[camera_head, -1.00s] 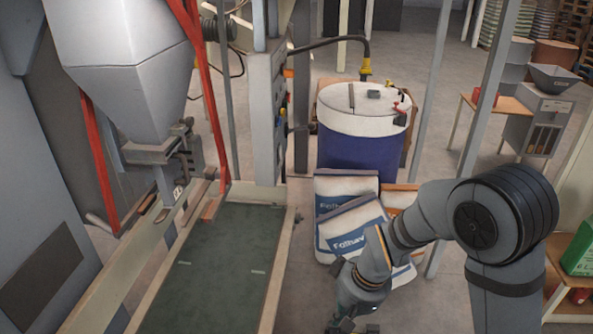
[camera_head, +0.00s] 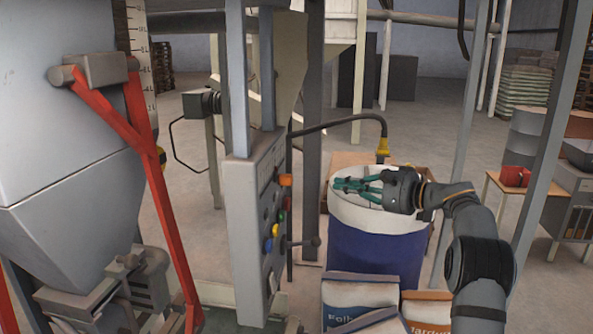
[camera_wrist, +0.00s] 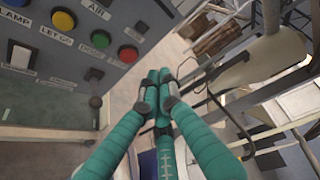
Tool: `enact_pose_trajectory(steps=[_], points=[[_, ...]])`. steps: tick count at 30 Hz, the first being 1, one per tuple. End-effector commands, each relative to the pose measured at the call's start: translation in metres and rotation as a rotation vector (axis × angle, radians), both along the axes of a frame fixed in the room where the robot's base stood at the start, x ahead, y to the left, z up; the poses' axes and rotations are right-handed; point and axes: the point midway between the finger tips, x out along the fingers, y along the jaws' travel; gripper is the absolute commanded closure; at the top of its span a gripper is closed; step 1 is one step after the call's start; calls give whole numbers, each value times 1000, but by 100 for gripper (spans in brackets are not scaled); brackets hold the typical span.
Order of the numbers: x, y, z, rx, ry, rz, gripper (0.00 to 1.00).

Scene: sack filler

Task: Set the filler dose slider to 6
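The dose slider cannot be told for certain in either view. The grey control panel (camera_head: 240,230) stands left of centre in the head view, seen nearly edge-on, with an orange part (camera_head: 285,180) on its upper face. In the wrist view the panel (camera_wrist: 95,65) fills the upper left, with coloured buttons and partly readable labels. My gripper (camera_head: 337,186) is over the white-topped blue drum, pointing left toward the panel and apart from it. In the wrist view its teal fingers (camera_wrist: 158,75) come together at the tips with nothing between them.
A black lever (camera_head: 302,243) sticks out from the panel toward the drum (camera_head: 375,250). A red-framed hopper (camera_head: 65,130) with a marked scale (camera_head: 143,50) is at left. Sacks (camera_head: 360,293) lie before the drum. A grey post (camera_head: 548,130) stands at right.

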Motion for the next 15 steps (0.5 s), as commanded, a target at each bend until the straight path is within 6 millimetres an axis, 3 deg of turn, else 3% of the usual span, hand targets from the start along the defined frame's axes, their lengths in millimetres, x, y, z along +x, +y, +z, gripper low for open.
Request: enact_pose_trajectory(steps=[3,6,11,15], points=[[-20,12,28,104,-32,87,100],[-31,19,37,123,-60,130,100],[-25,32,38,108,-78,133,100],[-15,55,40,108,-76,135,100]])
